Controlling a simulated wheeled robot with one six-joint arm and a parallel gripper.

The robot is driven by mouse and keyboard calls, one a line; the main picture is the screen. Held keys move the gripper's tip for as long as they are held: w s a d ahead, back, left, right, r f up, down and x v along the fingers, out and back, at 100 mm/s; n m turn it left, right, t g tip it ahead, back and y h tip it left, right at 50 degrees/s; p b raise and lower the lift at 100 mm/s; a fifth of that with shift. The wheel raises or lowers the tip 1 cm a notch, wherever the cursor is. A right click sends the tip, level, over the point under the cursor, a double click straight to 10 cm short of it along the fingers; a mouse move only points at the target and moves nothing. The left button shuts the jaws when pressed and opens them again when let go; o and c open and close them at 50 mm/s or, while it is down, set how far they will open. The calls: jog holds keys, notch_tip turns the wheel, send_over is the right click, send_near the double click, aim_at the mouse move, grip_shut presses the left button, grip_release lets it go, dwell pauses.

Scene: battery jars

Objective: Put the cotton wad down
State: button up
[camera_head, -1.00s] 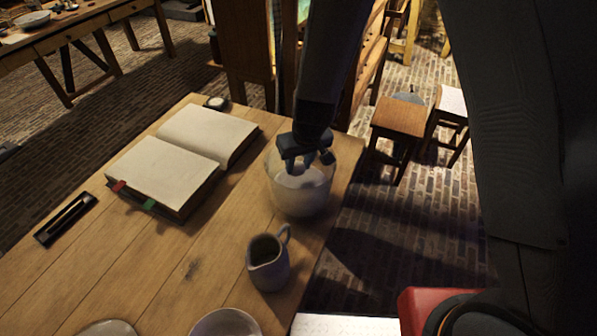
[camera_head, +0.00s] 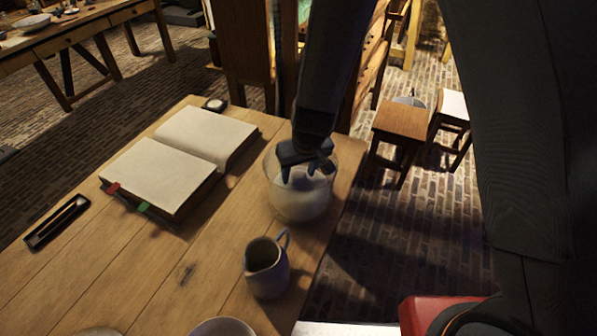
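A clear glass jar (camera_head: 273,194) stands on the wooden table near its right edge. Pale white material (camera_head: 300,198), which may be the cotton wad, fills the lower part of the jar; I cannot make out a separate wad. My gripper (camera_head: 299,176) points down into the jar's mouth, above the white material. Its dark fingers are spread apart with nothing clearly held between them. The glass and the fingers partly hide what is below.
A grey jug (camera_head: 266,272) stands in front of the jar. A pale bowl (camera_head: 222,328) is at the bottom edge. Stools (camera_head: 402,120) stand on the brick floor.

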jog(key=p+v, duration=0.9)
jog(key=v, duration=0.3)
jog(key=s+d+r+m, duration=0.1)
jog(key=s+d+r, duration=0.2)
jog(key=d, duration=0.4)
jog(key=s+d+r+m+h, duration=0.1)
jog(key=s+d+r+m, duration=0.1)
jog(key=d+r, duration=0.4)
jog(key=s+d+r+m, duration=0.2)
jog(key=s+d+r, duration=0.2)
jog(key=d, duration=0.5)
jog(key=shift+s+d+r+h, duration=0.2)
jog(key=shift+s+r+h, duration=0.1)
jog(key=shift+s+r, duration=0.15)
jog(key=shift+f, duration=0.15)
notch_tip(320, 180, down, 11)
jog(key=g+b, duration=0.1)
jog(key=b, duration=0.9)
jog(key=shift+g, duration=0.3)
jog(key=shift+o, duration=0.3)
jog(key=shift+w+a+r, duration=0.1)
jog(key=shift+w+r, duration=0.05)
jog(key=shift+r, duration=0.05)
